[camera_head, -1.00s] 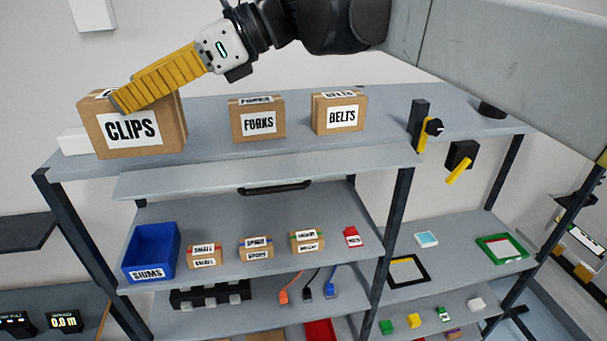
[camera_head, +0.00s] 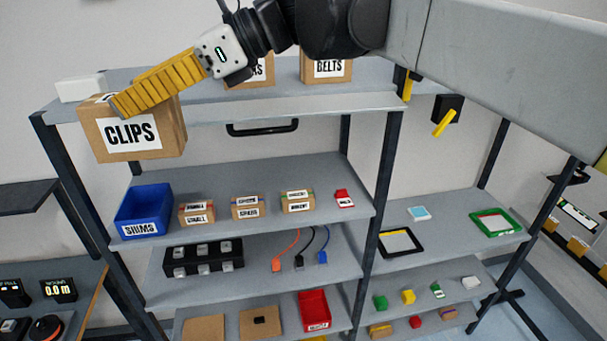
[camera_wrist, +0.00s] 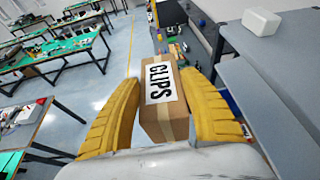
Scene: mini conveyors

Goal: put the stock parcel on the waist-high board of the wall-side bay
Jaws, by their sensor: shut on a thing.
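A brown carton labelled CLIPS (camera_head: 135,133) is between the yellow fingers of my gripper (camera_head: 120,105) at the upper left of the head view. In the wrist view, the carton (camera_wrist: 163,98) sits between both fingers of my gripper (camera_wrist: 160,78), which is shut on it. It is held in front of the rack's top board (camera_head: 215,108), overlapping its left front edge in the picture. The rack has a left bay with a middle board (camera_head: 270,190) and a lower board (camera_head: 345,268), and a right bay with a board (camera_head: 450,240). The carton's back is hidden.
The left bay's middle board holds a blue SHIMS bin (camera_head: 145,210), small cartons (camera_head: 245,207) and a red item (camera_head: 343,199). The right bay's board holds a black frame (camera_head: 400,243) and a green frame (camera_head: 490,222), with bare room between. A handle (camera_head: 262,129) hangs below the top board.

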